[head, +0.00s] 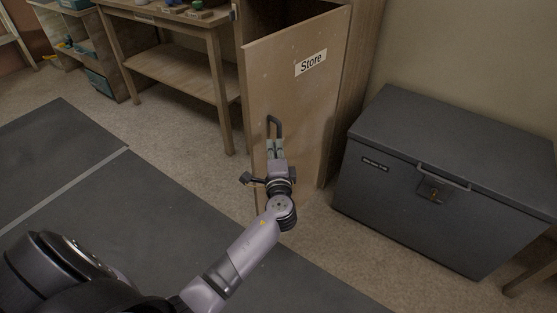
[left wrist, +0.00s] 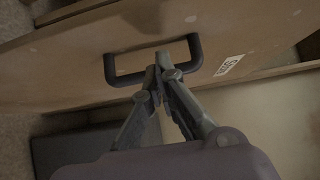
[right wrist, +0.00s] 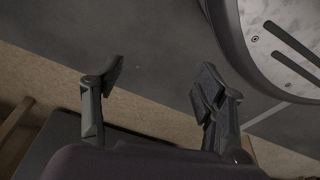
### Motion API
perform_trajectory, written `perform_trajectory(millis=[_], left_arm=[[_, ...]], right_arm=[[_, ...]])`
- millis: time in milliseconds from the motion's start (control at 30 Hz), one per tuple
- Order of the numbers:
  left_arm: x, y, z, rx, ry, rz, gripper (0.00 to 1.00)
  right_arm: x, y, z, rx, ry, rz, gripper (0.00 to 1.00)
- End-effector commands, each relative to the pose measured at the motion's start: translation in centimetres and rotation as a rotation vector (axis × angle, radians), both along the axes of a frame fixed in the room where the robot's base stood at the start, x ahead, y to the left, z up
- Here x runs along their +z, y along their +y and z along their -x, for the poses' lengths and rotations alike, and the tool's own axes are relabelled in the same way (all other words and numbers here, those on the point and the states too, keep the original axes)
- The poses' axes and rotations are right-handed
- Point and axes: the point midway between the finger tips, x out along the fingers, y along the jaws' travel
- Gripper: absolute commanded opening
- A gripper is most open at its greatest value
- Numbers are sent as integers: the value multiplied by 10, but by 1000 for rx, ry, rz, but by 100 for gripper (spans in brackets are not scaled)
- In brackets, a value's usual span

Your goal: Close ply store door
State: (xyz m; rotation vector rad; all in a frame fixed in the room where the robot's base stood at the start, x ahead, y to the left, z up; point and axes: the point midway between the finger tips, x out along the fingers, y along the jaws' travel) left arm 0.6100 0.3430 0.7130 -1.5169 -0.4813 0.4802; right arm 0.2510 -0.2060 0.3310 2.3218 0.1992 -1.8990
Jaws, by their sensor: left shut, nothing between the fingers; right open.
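The ply store door (head: 290,95) stands ajar in the head view, with a "Store" label (head: 311,62) near its top and the dark cabinet inside showing behind its top edge. A dark bar handle (head: 273,124) is on its face; the handle also shows in the left wrist view (left wrist: 124,80). My left gripper (head: 274,143) is shut with nothing between its fingers. Its fingertips (left wrist: 161,62) are at the handle; I cannot tell whether they touch it. My right gripper (right wrist: 158,80) is open and empty over the floor, seen only in the right wrist view.
A grey chest (head: 440,175) with a latch stands right of the door. A wooden workbench (head: 165,75) with items on top stands to the left. Dark mats (head: 120,205) cover the floor in front. Bare carpet lies between the mats and the bench.

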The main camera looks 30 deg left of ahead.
Motion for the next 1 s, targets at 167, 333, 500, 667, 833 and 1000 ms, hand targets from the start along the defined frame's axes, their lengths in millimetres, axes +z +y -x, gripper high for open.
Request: perform_trajectory(millis=[167, 333, 500, 667, 833, 1000], left_arm=[[0, 22, -2, 1, 3, -2, 0], [-1, 29, -3, 0, 3, 0, 0], [-1, 29, -3, 0, 2, 0, 0], [-1, 30, -3, -1, 3, 0, 0], [-1, 41, -3, -22, 2, -3, 0], [-2, 69, -6, -84, 3, -6, 0]], right_arm=[[-7, -2, 7, 1, 11, 3, 65], [-11, -3, 11, 1, 17, 3, 65], [-12, -3, 12, 1, 18, 4, 65], [-11, -2, 10, 2, 16, 3, 65], [-11, -1, 8, 2, 15, 3, 65], [8, 3, -7, 0, -7, -5, 65]])
